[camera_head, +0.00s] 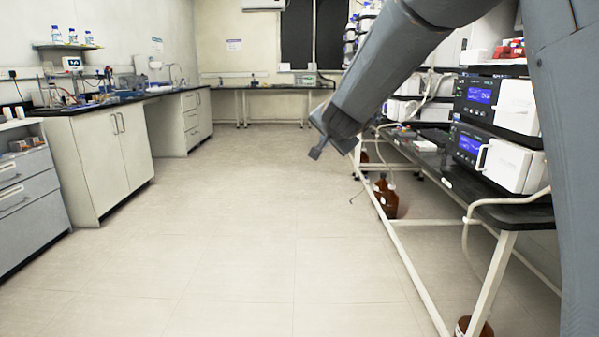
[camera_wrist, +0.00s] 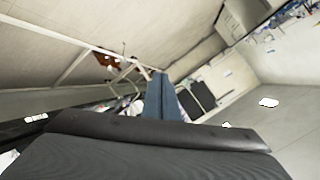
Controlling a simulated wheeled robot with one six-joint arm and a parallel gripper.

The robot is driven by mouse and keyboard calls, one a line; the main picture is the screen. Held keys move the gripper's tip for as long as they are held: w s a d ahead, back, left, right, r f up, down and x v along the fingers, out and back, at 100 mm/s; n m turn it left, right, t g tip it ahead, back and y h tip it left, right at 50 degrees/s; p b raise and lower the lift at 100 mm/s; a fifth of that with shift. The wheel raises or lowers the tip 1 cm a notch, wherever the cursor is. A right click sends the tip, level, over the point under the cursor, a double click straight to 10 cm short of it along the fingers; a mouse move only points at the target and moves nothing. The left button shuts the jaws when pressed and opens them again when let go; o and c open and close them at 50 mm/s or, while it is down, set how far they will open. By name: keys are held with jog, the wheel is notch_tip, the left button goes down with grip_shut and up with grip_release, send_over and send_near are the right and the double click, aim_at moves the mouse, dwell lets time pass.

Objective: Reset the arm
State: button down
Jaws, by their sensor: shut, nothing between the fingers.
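My gripper (camera_head: 318,151) shows in the head view at the lower end of my grey arm, which reaches in from the upper right. It hangs over the open floor, left of the right-hand bench, and touches nothing. In the wrist view my gripper (camera_wrist: 162,98) shows as two blue-grey fingers close together, with nothing between them. The room appears tilted behind them in that view.
A black-topped bench (camera_head: 520,212) with stacked instruments (camera_head: 478,96) stands at the right, with brown bottles (camera_head: 388,204) beneath it. White cabinets (camera_head: 100,160) and grey drawers (camera_head: 30,195) line the left. The tiled floor (camera_head: 240,240) between is clear.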

jog(key=s+a+f+n+g+y, duration=0.1)
jog(key=s+f+n+g, duration=0.25)
jog(key=s, duration=0.85)
jog(key=s+a+f+n+g, duration=0.1)
jog(key=s+f+n+g, duration=0.3)
jog(key=s, duration=0.8)
jog(key=s+a+f+n+g+y, duration=0.15)
jog(key=s+f, duration=0.35)
jog(key=s, duration=0.8)
jog(key=s+d+f+n+g+h+p, duration=0.15)
jog(key=s+d+n+g+h, duration=0.35)
jog(key=s, duration=0.8)
jog(key=d+r+m+t+y+p, duration=0.1)
jog(key=d+r+m+p, duration=0.4)
jog(key=p, duration=1.2)
jog(key=shift+w+d+r+y, duration=0.35)
jog(key=shift+d+r, duration=1.7)
jog(key=shift+d, duration=0.55)
